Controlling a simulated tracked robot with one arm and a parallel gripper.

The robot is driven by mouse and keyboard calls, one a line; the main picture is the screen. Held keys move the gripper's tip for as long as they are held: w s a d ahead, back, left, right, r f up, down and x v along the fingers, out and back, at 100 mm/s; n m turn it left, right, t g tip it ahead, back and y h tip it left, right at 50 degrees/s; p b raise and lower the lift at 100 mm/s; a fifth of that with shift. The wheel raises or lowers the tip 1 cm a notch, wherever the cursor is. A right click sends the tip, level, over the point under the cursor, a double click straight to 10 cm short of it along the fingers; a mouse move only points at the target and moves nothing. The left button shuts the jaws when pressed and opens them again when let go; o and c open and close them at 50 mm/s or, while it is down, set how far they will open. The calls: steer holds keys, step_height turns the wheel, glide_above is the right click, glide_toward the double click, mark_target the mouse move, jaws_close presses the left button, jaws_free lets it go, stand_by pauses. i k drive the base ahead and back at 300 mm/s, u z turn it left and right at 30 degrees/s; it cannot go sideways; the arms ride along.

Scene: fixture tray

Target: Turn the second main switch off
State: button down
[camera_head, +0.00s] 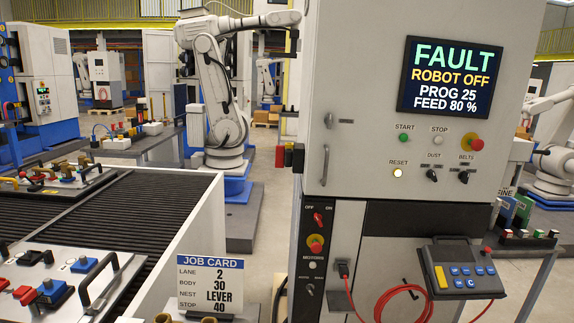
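A tall grey control cabinet (350,90) stands right of centre. On the black strip at its lower left is a red rotary switch (318,218) under the labels OFF and ON. Its handle looks tilted, but which label it points to is too small to tell. No label marks it as the second main switch. A red emergency button on yellow (316,244) sits just below it. A small dark knob (310,289) is lower on the strip. The cabinet screen (450,77) reads FAULT, ROBOT OFF, PROG 25, FEED 80 %. My gripper does not show clearly.
A job card (210,285) stands at the bottom, left of the cabinet. A conveyor (130,215) with fixture trays fills the left. A keypad pendant (463,270) and red cable (405,290) are at the cabinet's lower right. A white robot arm (220,90) stands behind.

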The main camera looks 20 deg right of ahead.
mark_target(283, 157)
steer(key=i, duration=1.45)
steer(key=u, duration=0.1)
